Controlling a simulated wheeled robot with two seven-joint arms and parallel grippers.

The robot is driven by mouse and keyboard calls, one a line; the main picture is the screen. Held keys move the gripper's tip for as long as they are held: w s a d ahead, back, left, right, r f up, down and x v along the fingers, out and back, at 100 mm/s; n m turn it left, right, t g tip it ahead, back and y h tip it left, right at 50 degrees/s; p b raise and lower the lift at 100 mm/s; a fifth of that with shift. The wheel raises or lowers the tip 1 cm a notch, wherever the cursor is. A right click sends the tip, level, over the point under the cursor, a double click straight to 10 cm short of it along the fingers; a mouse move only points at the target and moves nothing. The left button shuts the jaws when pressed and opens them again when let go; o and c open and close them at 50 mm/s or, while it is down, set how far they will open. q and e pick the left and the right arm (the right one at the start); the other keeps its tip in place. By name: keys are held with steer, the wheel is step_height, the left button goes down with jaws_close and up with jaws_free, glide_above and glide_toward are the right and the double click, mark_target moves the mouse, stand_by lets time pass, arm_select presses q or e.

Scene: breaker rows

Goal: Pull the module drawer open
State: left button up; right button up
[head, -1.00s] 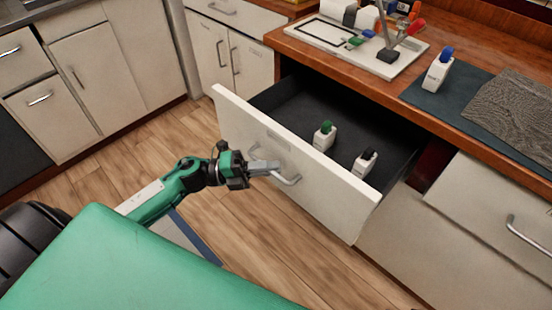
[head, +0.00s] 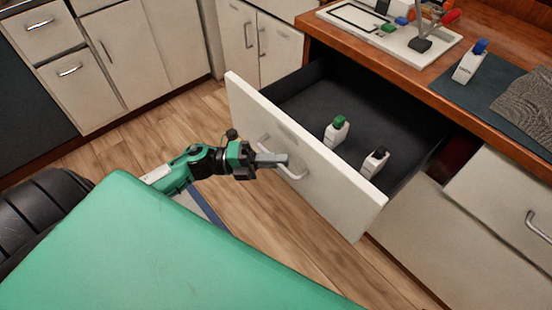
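The module drawer (head: 335,185) is pulled well out from under the wooden counter. Its pale front faces me and its dark tray (head: 375,115) shows. Two small white modules stand inside, one with a green top (head: 336,130) and one with a black top (head: 374,162). The curved metal drawer handle (head: 297,176) is on the front. My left gripper (head: 275,159) is at the handle, its grey fingers close together over the bar and seemingly shut on it. The fingers hide part of the handle. My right gripper is not in view.
On the counter (head: 415,78) are a white board (head: 395,40) with coloured parts, a blue-topped white module (head: 469,62) on a dark mat (head: 480,97), and a grey cloth (head: 528,105). Closed cabinets stand at left and right. Wooden floor (head: 275,225) is clear below the drawer.

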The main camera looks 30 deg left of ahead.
arm_select(q)
steer(key=o, duration=0.4)
steer(key=v, duration=1.4)
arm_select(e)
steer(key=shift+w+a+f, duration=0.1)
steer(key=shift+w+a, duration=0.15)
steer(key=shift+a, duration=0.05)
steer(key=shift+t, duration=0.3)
